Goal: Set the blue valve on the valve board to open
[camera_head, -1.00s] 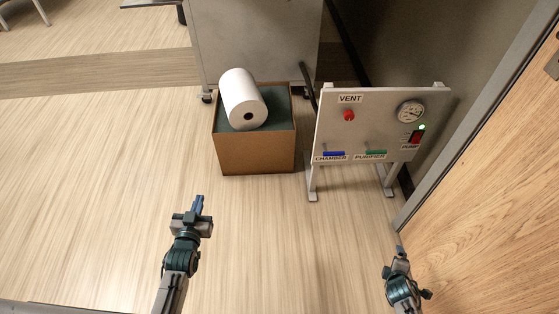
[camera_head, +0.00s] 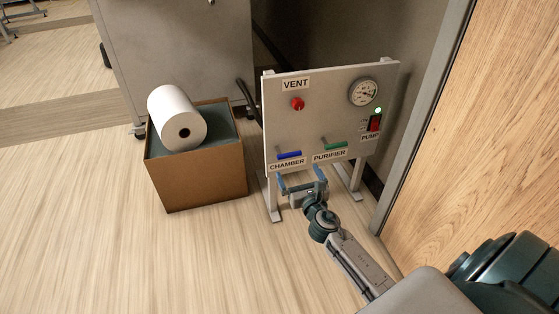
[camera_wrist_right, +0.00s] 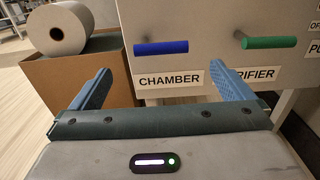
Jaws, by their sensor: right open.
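The valve board (camera_head: 350,118) is a grey upright panel on legs. Its blue valve handle (camera_head: 289,155) lies level above the CHAMBER label, and shows close up in the right wrist view (camera_wrist_right: 161,47). The green valve handle (camera_head: 335,146) lies level above the PURIFIER label. My right gripper (camera_head: 300,178) is open and empty, just in front of and below the board's lower edge. In the right wrist view its fingers (camera_wrist_right: 160,78) stand wide apart, with the blue handle beyond and between them, apart from both. My left gripper is out of view.
A red VENT knob (camera_head: 297,104), a gauge (camera_head: 363,92) and a red PUMP switch (camera_head: 374,124) with a lit green lamp are on the board. A cardboard box (camera_head: 197,183) with a white roll (camera_head: 172,117) stands left. A wooden door (camera_head: 480,140) is at right.

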